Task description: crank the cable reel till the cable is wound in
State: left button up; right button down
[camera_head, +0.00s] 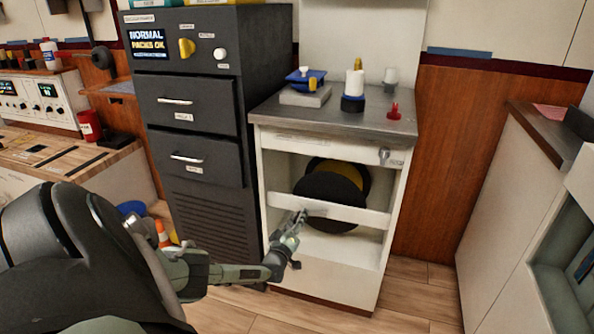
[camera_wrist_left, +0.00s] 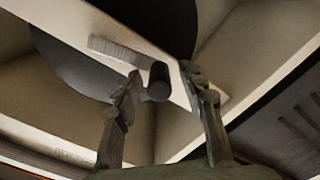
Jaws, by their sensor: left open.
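The cable reel (camera_head: 332,190) sits inside a white open-front cabinet (camera_head: 385,240). It has a dark round disc with yellow behind its upper edge. A white crossbar (camera_head: 350,213) runs in front of it. My left gripper (camera_head: 297,240) is in front of the cabinet, near the crossbar's left end. In the left wrist view the dark reel disc (camera_wrist_left: 75,55) is behind the pale bar (camera_wrist_left: 145,42). A short dark cylindrical knob (camera_wrist_left: 158,80) shows between the open fingers, with gaps visible on its sides. I cannot tell how the knob joins the reel. My right gripper is out of view.
A dark drawer cabinet (camera_head: 195,130) stands left of the reel cabinet. The grey top (camera_head: 350,118) carries a blue scale, a white-and-blue bottle and a red item. An orange cone (camera_head: 162,232) stands low at left. The wooden floor (camera_head: 425,290) is clear to the right.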

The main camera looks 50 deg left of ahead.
pick_arm(q)
jog(key=shift+s, duration=0.1)
jog(key=v, duration=1.1)
jog(key=shift+s+d, duration=0.2)
jog(key=shift+s, duration=0.15)
